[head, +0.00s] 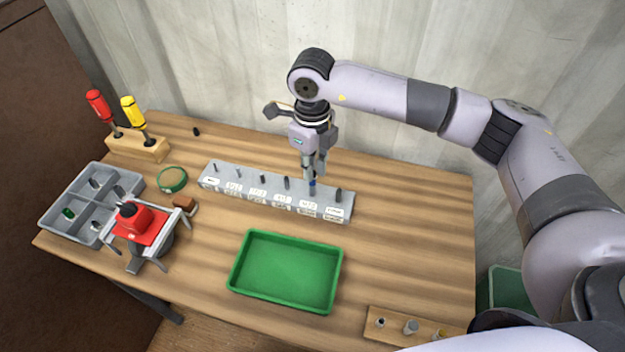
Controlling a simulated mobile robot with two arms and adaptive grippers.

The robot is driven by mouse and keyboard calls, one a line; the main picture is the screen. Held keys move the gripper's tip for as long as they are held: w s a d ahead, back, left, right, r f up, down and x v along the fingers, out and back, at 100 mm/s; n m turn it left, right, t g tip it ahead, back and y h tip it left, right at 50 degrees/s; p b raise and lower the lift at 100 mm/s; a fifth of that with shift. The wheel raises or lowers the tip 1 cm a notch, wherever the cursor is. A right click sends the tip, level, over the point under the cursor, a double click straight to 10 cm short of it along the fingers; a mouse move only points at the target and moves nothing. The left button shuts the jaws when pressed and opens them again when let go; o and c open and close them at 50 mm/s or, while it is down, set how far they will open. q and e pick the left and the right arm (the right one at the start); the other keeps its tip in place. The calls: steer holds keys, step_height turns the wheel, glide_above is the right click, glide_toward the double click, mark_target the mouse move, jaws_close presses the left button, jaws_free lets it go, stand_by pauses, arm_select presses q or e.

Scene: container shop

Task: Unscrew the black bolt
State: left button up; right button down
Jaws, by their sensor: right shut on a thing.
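My right gripper (314,170) points down over the grey labelled rack (345,205). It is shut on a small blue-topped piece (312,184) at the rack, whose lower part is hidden. Dark upright pegs stand in the rack, among them a thick black one (338,195) just right of my gripper and another (287,183) to its left. A red block (137,228) with a black part (127,209) on top sits in a grey fixture at the left. I cannot tell for certain which black piece is the bolt. My left gripper is not in view.
A green tray (287,308) lies in front of the rack. A grey divided bin (72,192), a green ring (172,180) and a wooden screwdriver stand (150,151) are at the left. A wooden block (393,335) with small parts is at the front right. The table's right side is clear.

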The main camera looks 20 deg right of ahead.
steer(key=n, duration=0.4)
steer(key=shift+n, duration=0.3)
steer(key=shift+r+p, duration=1.25)
steer(key=shift+r, duration=1.55)
